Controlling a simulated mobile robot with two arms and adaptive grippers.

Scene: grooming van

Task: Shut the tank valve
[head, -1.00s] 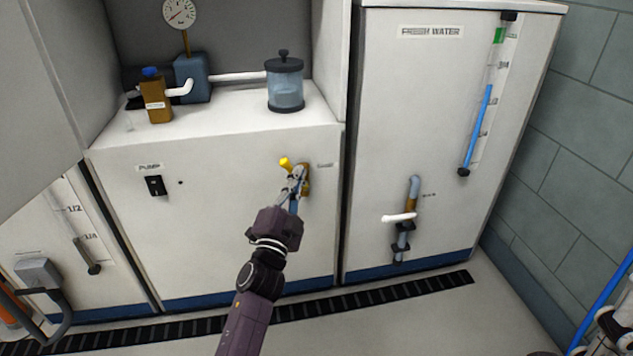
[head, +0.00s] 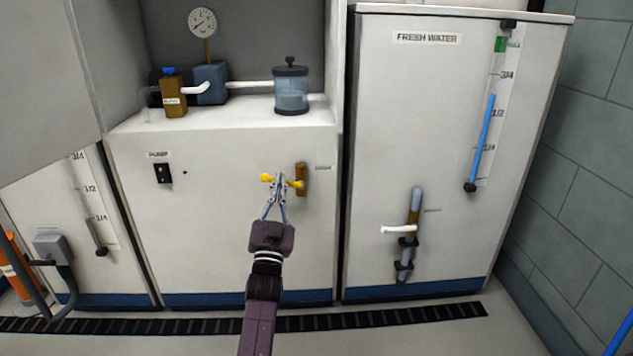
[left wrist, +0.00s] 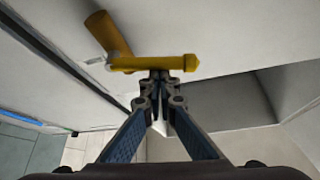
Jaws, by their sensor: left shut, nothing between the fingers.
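On the fresh water tank (head: 438,120) a grey and brass pipe with a valve (head: 404,252) runs down the front. Its white lever (head: 398,229) points left, roughly level. On the pump cabinet (head: 225,240) is a brass fitting (head: 300,172) with a yellow handle (head: 267,178) reaching left. My left gripper (head: 280,178) is shut and empty, its fingertips at the yellow handle. In the left wrist view the handle (left wrist: 135,63) lies across just beyond the closed fingertips (left wrist: 160,76); whether they touch is unclear. The brass fitting (left wrist: 105,33) shows behind it. My right gripper is out of view.
A dark floor grate (head: 385,317) runs along the cabinets. The floor in front looks clear.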

